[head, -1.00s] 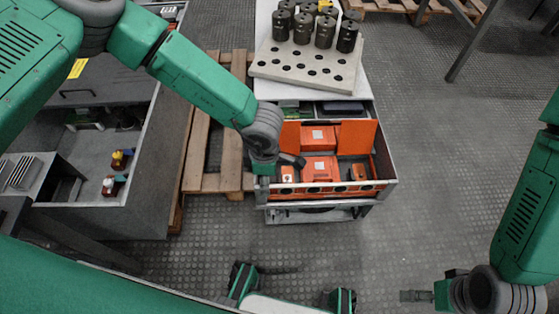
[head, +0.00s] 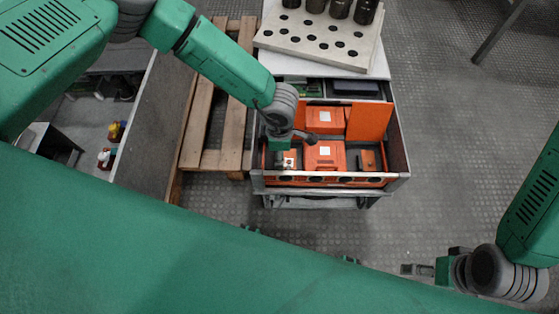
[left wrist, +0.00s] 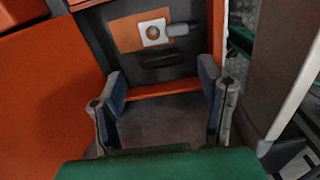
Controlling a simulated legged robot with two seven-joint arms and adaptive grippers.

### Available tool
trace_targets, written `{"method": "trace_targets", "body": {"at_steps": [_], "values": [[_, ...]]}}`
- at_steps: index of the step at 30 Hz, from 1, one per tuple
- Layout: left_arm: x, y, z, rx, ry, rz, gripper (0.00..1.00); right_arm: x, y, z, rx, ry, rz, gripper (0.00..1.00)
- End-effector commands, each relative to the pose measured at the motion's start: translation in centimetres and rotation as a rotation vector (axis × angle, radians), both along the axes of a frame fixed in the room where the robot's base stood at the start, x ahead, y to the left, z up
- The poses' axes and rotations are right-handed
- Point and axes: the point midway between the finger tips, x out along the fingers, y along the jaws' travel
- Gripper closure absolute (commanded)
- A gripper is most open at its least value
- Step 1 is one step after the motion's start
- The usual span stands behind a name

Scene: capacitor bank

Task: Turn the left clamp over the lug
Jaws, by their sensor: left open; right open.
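The left orange block (head: 289,160) sits in the left compartment of an orange-lined drawer. The left wrist view shows this orange block (left wrist: 127,33) with a white square plate (left wrist: 154,33) that has a round hole. A short grey cylinder (left wrist: 177,30) lies at the plate's right, and a dark bar (left wrist: 163,61) lies nearer. I cannot tell which part is the clamp and which the lug. My left gripper (left wrist: 163,80) is open and empty, its blue-padded fingers short of these parts. My right gripper (head: 412,269) is open and empty, over the floor at the right.
A larger orange box (head: 324,157) stands in the middle compartment, and another orange block (head: 368,160) in the right one. The drawer's front rim (head: 330,181) and side walls stand close around my left gripper. A pale perforated board (head: 320,40) with dark cylinders lies behind.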

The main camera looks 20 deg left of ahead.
Motion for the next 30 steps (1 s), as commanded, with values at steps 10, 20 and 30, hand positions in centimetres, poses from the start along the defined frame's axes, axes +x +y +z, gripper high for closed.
{"method": "trace_targets", "body": {"at_steps": [10, 20, 30], "values": [[0.0, 0.2, -3.8, -0.002, -0.001, 0.0, 0.38, 0.0, 0.0, -1.7, 0.0, 0.0, 0.0, 0.11], [0.0, 0.1, -3.8, -0.001, 0.0, 0.0, 0.52, 0.0, 0.0, -1.6, 0.0, 0.0, 0.0, 0.11], [0.1, 0.1, -3.8, -0.002, -0.001, -0.049, 0.87, 0.0, 0.0, -1.5, 0.0, 0.0, 0.0, 0.11]]}}
